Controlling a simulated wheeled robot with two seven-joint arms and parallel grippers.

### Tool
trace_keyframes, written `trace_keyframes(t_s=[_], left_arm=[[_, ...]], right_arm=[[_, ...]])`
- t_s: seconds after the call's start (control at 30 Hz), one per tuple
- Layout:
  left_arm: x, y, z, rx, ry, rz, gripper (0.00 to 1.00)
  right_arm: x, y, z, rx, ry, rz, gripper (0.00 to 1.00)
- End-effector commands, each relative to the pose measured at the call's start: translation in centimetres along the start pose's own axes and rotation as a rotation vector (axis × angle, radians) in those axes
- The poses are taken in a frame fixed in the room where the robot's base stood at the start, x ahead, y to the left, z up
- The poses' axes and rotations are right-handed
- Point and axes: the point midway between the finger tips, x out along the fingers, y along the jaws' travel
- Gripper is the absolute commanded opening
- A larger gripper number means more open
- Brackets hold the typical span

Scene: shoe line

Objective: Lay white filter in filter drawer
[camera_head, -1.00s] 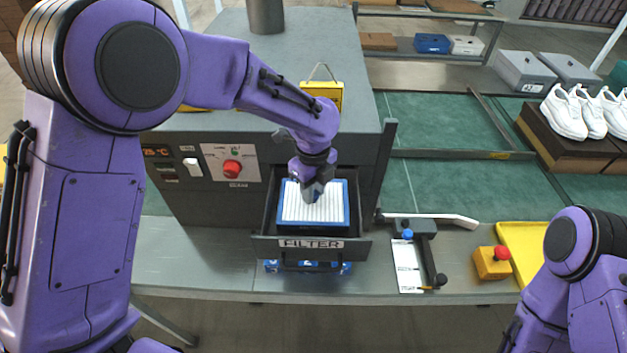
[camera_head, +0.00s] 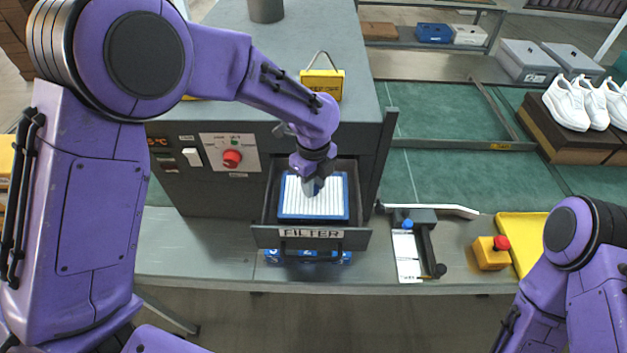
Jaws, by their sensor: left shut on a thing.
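The white filter (camera_head: 330,205), a pleated white panel in a blue frame, lies level within the outline of the open filter drawer (camera_head: 270,237). The drawer sticks out of the grey machine and has a FILTER label on its front. My left gripper (camera_head: 313,190) points down onto the middle of the filter and is shut on it. The fingertips and the exact grip are hard to see. Whether the filter touches the drawer floor is hidden. My right arm is at the lower right, and its gripper is out of view.
A red knob (camera_head: 232,158) is on the machine front. A blue-and-white item (camera_head: 308,257) sits below the drawer. A clamp-like fixture (camera_head: 425,240), a yellow box with a red button (camera_head: 491,253) and a yellow tray (camera_head: 522,230) stand to the right. White shoes (camera_head: 567,104) stand further back.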

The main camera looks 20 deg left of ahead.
Motion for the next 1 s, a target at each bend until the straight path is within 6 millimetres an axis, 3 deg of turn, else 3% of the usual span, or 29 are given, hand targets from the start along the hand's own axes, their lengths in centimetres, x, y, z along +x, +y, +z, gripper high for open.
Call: trace_keyframes(t_s=[0.2,0.23,0.3,0.33,0.67,0.77,1.0], left_arm=[[0.1,0.0,0.0,0.000,0.000,-0.001,0.00],[0.1,0.0,0.0,0.000,0.000,0.000,0.32],[0.1,0.0,0.0,0.000,0.000,0.000,0.54],[0.1,0.0,0.0,0.000,0.000,0.000,0.58],[-0.4,-0.1,0.0,0.000,0.000,-0.002,0.58],[-2.0,-0.1,0.1,0.000,0.000,-0.006,0.58],[-7.7,-0.1,0.1,0.000,0.000,-0.006,0.58]], right_arm=[[0.0,0.0,0.0,0.000,0.000,0.000,0.00],[0.0,0.0,0.0,0.000,0.000,0.000,0.00],[0.0,0.0,0.0,0.000,0.000,0.000,0.00],[0.0,0.0,0.0,0.000,0.000,0.000,0.00],[0.2,0.0,0.1,0.000,0.000,0.000,0.00],[0.8,-0.1,0.3,0.000,0.000,0.000,0.00],[1.9,-0.2,0.8,0.000,0.000,0.000,0.00]])
